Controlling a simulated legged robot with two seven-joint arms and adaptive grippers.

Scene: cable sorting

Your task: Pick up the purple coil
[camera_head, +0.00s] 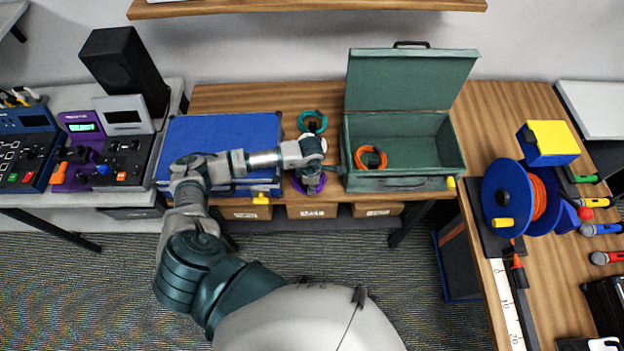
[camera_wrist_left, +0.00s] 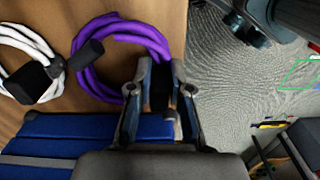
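The purple coil (camera_head: 322,186) lies on the wooden table near its front edge, mostly hidden by my gripper in the head view. In the left wrist view the purple coil (camera_wrist_left: 150,34) is a loose ring with a dark band on its left side. My left gripper (camera_head: 311,184) is over the coil in the head view. In the left wrist view the left gripper (camera_wrist_left: 158,102) has its fingers apart, at the coil's right side. Whether the fingers touch the coil is unclear. My right gripper is out of view.
A white coil (camera_wrist_left: 18,38) lies beside the purple one, and a teal coil (camera_head: 312,117) is behind. A blue case (camera_head: 225,135) stands to the left. An open green toolbox (camera_head: 425,183) with an orange coil (camera_head: 370,152) inside stands to the right.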

